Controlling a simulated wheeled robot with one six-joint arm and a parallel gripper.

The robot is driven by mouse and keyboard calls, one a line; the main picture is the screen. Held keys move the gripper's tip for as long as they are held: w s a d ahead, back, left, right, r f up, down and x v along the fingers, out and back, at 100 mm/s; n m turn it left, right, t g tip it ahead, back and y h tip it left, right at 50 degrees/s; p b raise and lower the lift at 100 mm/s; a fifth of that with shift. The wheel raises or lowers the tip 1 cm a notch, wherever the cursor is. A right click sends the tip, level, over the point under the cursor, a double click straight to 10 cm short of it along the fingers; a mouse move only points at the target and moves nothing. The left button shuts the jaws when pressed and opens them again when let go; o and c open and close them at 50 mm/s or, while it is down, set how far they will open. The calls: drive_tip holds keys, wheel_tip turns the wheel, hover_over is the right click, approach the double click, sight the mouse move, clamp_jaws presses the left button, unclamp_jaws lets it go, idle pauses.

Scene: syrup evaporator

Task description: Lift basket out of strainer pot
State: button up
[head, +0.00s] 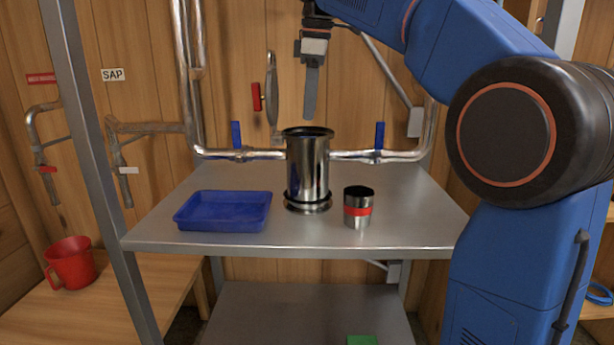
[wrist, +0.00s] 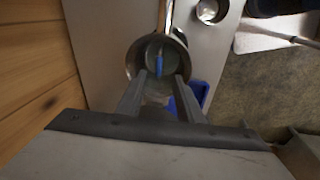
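The strainer pot (head: 307,172) is a tall shiny metal cylinder with a flared rim, standing upright on the metal table. The basket cannot be made out in the head view; the dark pot mouth hides the inside. My gripper (head: 309,115) points down just above the pot mouth, apart from the rim. In the wrist view my gripper (wrist: 160,77) is open, its two grey fingers spread over the round pot opening (wrist: 132,62). A blue piece (wrist: 156,52) shows between and beyond the fingertips; I cannot tell whether it belongs to the basket or a valve. Nothing is held.
A blue tray (head: 222,211) lies left of the pot, and a metal cup with a red band (head: 358,211) stands to its right. Pipes with blue levers (head: 237,134) run behind the pot on both sides. A red jug (head: 70,264) stands on the wooden bench.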

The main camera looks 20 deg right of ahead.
drive_tip(key=shift+w+f, duration=0.25)
drive_tip(key=shift+f, duration=1.3)
drive_tip(key=shift+w+f, duration=0.3)
drive_tip(key=shift+f, duration=1.25)
drive_tip(key=shift+w+f, duration=0.25)
drive_tip(key=shift+f, duration=1.3)
clamp_jaws()
